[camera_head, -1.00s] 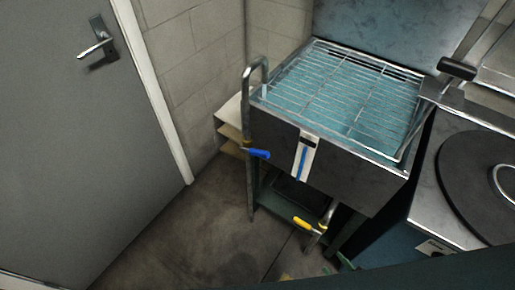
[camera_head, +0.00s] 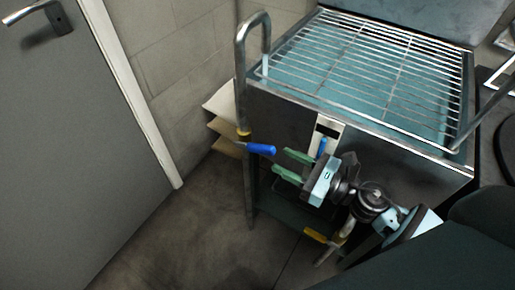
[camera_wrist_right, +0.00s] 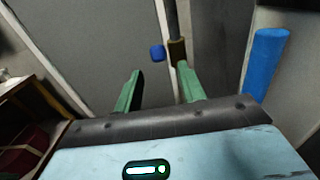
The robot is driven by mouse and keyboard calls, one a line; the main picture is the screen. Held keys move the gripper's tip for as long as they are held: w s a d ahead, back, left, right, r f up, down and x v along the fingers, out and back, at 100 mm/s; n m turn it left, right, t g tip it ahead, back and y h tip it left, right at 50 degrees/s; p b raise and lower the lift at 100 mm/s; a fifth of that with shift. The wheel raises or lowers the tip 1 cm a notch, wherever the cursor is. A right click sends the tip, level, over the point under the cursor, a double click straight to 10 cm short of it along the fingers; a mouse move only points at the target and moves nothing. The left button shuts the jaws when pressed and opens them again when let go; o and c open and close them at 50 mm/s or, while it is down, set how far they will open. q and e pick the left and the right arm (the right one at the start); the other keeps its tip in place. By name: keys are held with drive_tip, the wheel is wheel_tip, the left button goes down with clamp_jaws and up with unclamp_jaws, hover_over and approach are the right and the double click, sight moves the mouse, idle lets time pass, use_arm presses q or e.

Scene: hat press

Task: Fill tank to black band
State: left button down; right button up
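The tank (camera_head: 280,106) is a steel box with bluish water under a wire rack (camera_head: 375,70). A bent pipe (camera_head: 240,60) arches over its left rim, with a pale streak below its mouth. A blue lever (camera_head: 260,149) on the pipe points right. The front gauge (camera_head: 334,128) has a black band (camera_head: 326,129) and a blue column (camera_head: 321,145) whose top is just below it; the lower gauge is hidden. My right gripper (camera_head: 284,161) is open and empty, right of the blue lever. In the right wrist view, its fingers (camera_wrist_right: 159,85) are apart, below the lever end (camera_wrist_right: 157,53).
A yellow lever (camera_head: 316,236) sits on the lower valve, close under my right arm. A grey door (camera_head: 80,130) is at the left. The floor (camera_head: 200,235) between is clear.

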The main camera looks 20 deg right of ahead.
sight(261, 149)
drive_tip(key=shift+p+x, duration=0.7)
drive_tip(key=shift+x, duration=3.15)
drive_tip(key=shift+c, duration=0.3)
clamp_jaws()
